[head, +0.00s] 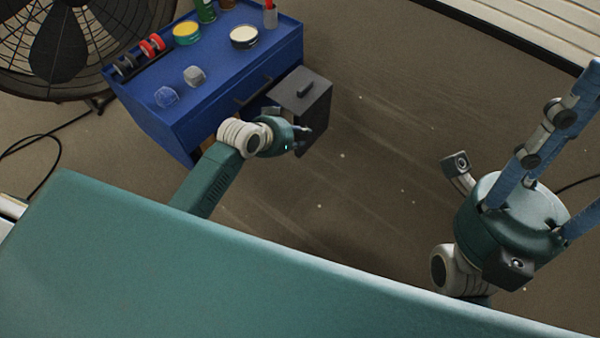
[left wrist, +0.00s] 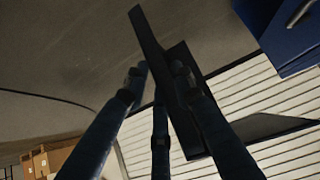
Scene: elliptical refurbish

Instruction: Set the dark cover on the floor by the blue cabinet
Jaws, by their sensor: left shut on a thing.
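The dark cover (head: 318,112) is a dark grey, box-like piece with a small raised handle on its lighter top face. In the head view it is at the right side of the blue cabinet (head: 195,122), above or on the floor; I cannot tell which. My left gripper (head: 302,132) is shut on it, its fingers mostly hidden from the head. In the left wrist view the cover shows as a thin dark panel (left wrist: 152,38) between the fingers (left wrist: 160,85). My right gripper (head: 590,145) is at the right edge, fingers spread wide, with nothing seen between them.
A large fan (head: 60,45) stands left of the cabinet. Jars, rolls and small lumps lie on the cabinet top. The brown floor (head: 385,130) between the cabinet and my right arm is clear. A pale slatted surface (head: 520,25) lies at the upper right.

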